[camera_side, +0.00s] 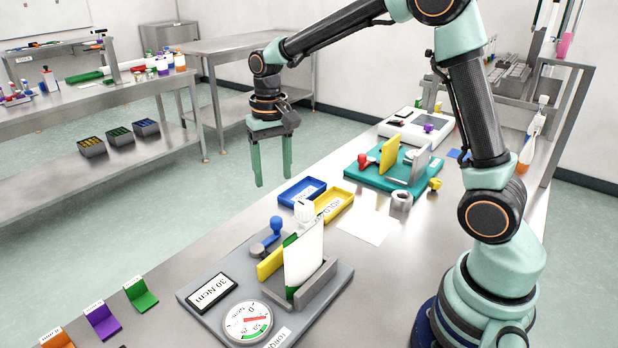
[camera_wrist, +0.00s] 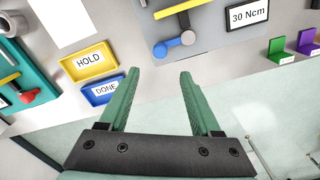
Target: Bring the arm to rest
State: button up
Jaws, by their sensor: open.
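My gripper (camera_side: 272,182) hangs from the raised arm, pointing down, beyond the far edge of the steel table in the side view. Its two green fingers are apart with nothing between them. In the wrist view my gripper (camera_wrist: 160,75) also shows open and empty, with the table edge and floor behind it. The arm is reached out from its base at the right, over the table.
A grey fixture (camera_side: 190,296) holds a white-capped container (camera_side: 304,258) and a dial (camera_side: 248,322). A blue tray (camera_side: 290,194) and a yellow tray (camera_side: 346,196) lie behind it. A teal fixture (camera_side: 362,178) stands farther back. Colored stands (camera_side: 140,295) line the left edge.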

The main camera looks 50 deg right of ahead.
jog(key=shift+r, duration=0.1)
jog(key=s+r+n+t, duration=0.2)
jog(key=s+r, duration=0.1)
jog(key=s, duration=0.4)
jog(key=s+r+n+t, duration=0.2)
jog(key=s+r+t, duration=0.1)
jog(key=s, duration=0.5)
jog(key=shift+a+r+n+t, duration=0.25)
jog(key=shift+r+n+t, duration=0.05)
jog(key=shift+r, duration=0.4)
